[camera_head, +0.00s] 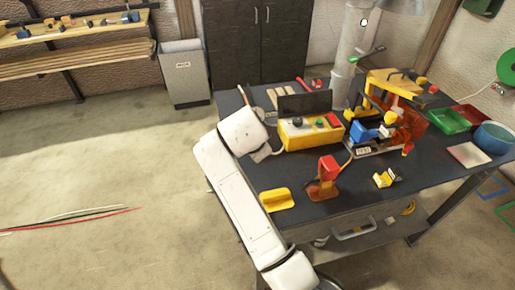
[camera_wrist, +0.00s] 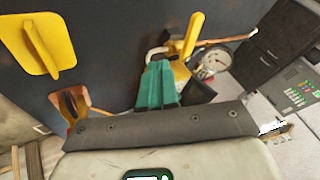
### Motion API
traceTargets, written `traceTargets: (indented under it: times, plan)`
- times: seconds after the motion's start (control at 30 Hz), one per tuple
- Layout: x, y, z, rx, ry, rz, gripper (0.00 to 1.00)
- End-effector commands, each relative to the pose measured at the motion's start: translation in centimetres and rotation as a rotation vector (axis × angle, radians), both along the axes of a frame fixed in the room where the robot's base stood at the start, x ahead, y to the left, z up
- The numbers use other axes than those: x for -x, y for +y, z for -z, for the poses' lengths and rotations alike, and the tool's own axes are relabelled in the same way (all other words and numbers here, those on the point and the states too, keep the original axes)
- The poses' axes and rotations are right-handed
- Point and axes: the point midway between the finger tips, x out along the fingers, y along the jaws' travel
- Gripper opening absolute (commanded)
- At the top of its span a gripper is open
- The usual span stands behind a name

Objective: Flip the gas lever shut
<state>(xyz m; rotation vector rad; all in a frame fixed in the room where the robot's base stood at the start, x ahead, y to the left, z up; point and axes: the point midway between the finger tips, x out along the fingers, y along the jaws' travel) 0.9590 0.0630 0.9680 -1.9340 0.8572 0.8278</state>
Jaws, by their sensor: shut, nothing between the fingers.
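The gas lever, a yellow handle (camera_wrist: 193,34), shows in the wrist view above a yellow valve body. A round white dial gauge (camera_wrist: 215,62) sits beside it, and a copper-coloured pipe (camera_wrist: 236,39) runs off to the right. The handle stands roughly across the pipe in this picture. My gripper (camera_wrist: 158,70) shows as teal fingers, shut and empty, just below and left of the lever. The tips look close to the valve; I cannot tell whether they touch it. In the head view my arm's end is over the table's left side, and I cannot make out the lever there.
The dark worktable (camera_head: 235,195) carries a yellow control box (camera_head: 312,134), a red device on a brown stand (camera_head: 328,172), a yellow holder (camera_head: 277,199) and a yellow-and-blue machine (camera_head: 365,132). A green bin (camera_head: 448,121) stands at the right. Floor to the left is mostly clear.

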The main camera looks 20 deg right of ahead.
Motion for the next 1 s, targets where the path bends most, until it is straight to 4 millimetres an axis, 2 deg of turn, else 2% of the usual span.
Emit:
traceTargets:
  times: [0.1, 0.3, 1.0]
  plan:
    - [1.1, 0.6, -1.6, -0.003, -0.003, 0.0, 0.0]
    - [2.3, 1.1, -3.4, -0.001, -0.001, 0.0, 0.0]
    - [2.5, 1.2, -3.8, 0.0, 0.001, 0.001, 0.0]
